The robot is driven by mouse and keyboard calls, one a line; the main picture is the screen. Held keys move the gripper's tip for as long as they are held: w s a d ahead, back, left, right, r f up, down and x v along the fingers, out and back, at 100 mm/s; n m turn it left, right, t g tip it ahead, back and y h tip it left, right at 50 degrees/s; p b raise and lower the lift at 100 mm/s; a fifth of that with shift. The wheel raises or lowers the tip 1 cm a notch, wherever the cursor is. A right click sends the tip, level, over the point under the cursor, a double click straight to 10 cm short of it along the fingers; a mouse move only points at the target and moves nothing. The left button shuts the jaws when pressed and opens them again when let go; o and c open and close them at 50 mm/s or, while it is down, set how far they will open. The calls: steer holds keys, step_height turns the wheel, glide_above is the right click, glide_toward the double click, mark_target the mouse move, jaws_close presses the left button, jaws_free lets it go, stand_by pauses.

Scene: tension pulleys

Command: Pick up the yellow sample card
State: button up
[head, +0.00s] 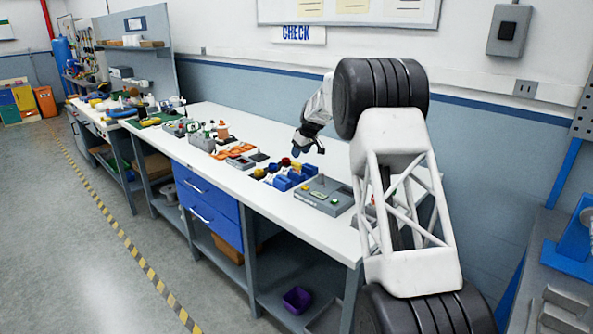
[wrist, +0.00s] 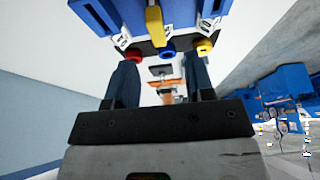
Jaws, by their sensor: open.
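A yellow upright piece (wrist: 154,27), which may be the sample card, stands in the middle of a blue and white fixture (wrist: 195,12) at the top of the wrist view. I cannot tell its full shape, as the frame cuts it off. The fixture appears in the head view as a blue group (head: 283,183) on the bench, where I cannot pick out the card for certain. My gripper (head: 306,149) is above the bench near this group. In the wrist view its two dark fingers (wrist: 160,62) are apart with nothing held between them.
Red (wrist: 134,56), blue (wrist: 168,51) and yellow (wrist: 204,47) round knobs line the fixture's edge. A grey box with buttons (head: 324,195) sits right of the blue group. Orange parts (head: 240,150) and several small items lie to the left. The white bench (head: 222,178) is clear along its front.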

mark_target(297, 163)
steer(key=shift+x, duration=1)
steer(key=shift+f, duration=0.1)
steer(key=shift+x, duration=2.5)
steer(key=shift+d, duration=0.15)
jaws_close()
